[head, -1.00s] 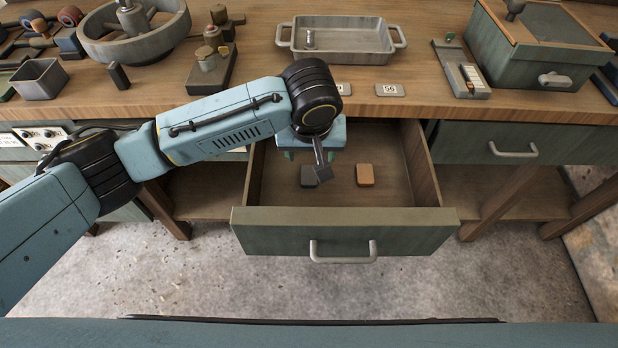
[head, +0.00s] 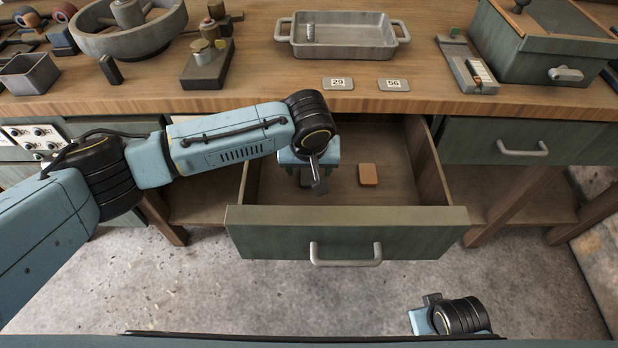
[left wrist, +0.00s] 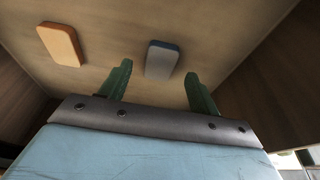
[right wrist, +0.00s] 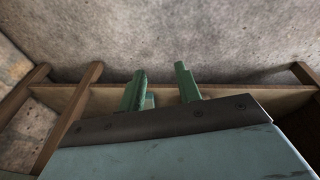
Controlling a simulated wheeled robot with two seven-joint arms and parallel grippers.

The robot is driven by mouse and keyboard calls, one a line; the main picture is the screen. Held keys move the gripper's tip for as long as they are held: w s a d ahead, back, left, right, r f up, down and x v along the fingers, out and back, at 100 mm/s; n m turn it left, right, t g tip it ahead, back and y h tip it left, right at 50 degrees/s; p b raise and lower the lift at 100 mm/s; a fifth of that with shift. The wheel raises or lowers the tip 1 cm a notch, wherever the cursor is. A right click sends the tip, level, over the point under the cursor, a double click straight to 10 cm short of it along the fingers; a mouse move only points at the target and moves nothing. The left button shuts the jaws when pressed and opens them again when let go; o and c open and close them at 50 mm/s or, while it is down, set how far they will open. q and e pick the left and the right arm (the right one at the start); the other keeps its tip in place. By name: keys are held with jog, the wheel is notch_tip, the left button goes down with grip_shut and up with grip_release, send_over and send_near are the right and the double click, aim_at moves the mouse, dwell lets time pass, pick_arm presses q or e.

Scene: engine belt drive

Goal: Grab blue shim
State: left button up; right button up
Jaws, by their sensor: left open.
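The blue shim (left wrist: 162,60) is a small flat block with a grey face and a bluish edge. It lies on the floor of the open drawer (head: 270,233). In the head view my left gripper and wrist cover most of it. My left gripper (left wrist: 157,69) is inside the drawer, pointing down, open and empty. In the left wrist view the shim shows between and just beyond its green fingertips, apart from them. My right gripper (right wrist: 160,68) has its fingers apart with nothing seen held; its wrist shows low at the right in the head view.
An orange shim (head: 368,175) lies in the drawer to the right of the blue one. The drawer walls stand close around my left gripper. On the bench above are a metal tray (head: 345,51), number tags (head: 338,83) and a green box (head: 545,45).

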aim_at(309, 176)
pick_arm(q)
jog(key=shift+b+x, duration=0.35)
jog(key=shift+x, duration=0.8)
pick_arm(e)
jog(key=shift+w+a+r, duration=0.15)
jog(key=shift+a+r, duration=0.2)
jog(key=shift+r, duration=0.3)
jog(key=shift+w+a+r, duration=0.1)
jog(key=shift+a+r, duration=0.2)
jog(key=shift+r, duration=0.3)
pick_arm(q)
jog(key=c, duration=1.2)
jog(key=shift+r, duration=0.1)
